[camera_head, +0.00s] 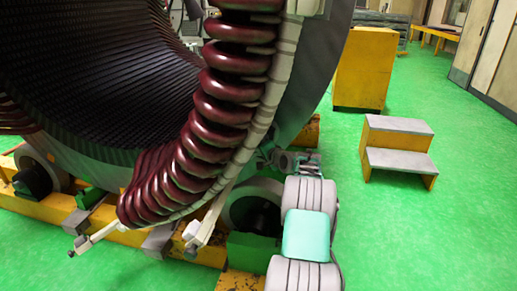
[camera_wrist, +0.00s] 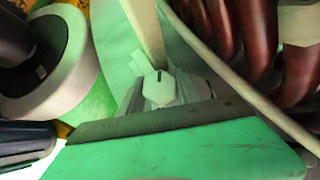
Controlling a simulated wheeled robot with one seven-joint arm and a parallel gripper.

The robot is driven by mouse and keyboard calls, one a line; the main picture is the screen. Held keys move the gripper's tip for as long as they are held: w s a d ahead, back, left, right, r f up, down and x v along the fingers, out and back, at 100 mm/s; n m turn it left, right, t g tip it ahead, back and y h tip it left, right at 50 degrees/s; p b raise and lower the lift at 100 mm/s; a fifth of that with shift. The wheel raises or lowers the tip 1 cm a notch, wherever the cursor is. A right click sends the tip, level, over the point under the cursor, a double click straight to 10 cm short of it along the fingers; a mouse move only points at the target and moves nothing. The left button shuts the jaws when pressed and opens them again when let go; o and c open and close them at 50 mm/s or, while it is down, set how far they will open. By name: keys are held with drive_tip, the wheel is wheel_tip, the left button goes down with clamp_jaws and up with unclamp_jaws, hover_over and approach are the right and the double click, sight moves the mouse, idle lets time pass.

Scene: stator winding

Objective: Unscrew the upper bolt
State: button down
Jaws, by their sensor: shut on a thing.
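My gripper (camera_wrist: 158,100) reaches out past a green housing with a dark front edge in the wrist view. Its pale jaws are shut around a small light piece with a dark slot, which looks like the bolt (camera_wrist: 158,86). The bolt sits at the foot of a pale bar (camera_wrist: 145,30). In the head view my gripper (camera_head: 266,158) is at the right side of the stator, beside the pale strip along the coils. The bolt is too small to make out there, and its shank is hidden in the wrist view.
Dark red coils (camera_head: 220,110) curve close beside my gripper; they also show in the wrist view (camera_wrist: 258,35). A grey roller (camera_head: 248,205) and a yellow base frame (camera_head: 130,235) lie below. Yellow steps (camera_head: 397,135) and a yellow cabinet (camera_head: 363,70) stand right, with clear green floor around.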

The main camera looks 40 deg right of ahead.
drive_tip(key=n+g+p, duration=0.1)
drive_tip(key=n+g, duration=0.1)
drive_tip(key=shift+a+r+g+h, duration=0.1)
drive_tip(key=shift+g+h, duration=0.2)
drive_tip(key=shift+h, duration=0.1)
drive_tip(key=shift+s+f+n+g+h+p, duration=0.1)
drive_tip(key=shift+n+g+h+p, duration=0.3)
drive_tip(key=shift+g, duration=0.35)
drive_tip(key=shift+f+n+g+h+p, duration=0.1)
drive_tip(key=shift+n+g+h+p, duration=0.2)
drive_tip(key=shift+n+g, duration=0.35)
drive_tip(key=c, duration=0.8)
unclamp_jaws()
drive_tip(key=shift+c, duration=0.2)
drive_tip(key=v, duration=0.7)
drive_tip(key=shift+s+r, duration=0.2)
drive_tip(key=shift+r, duration=0.1)
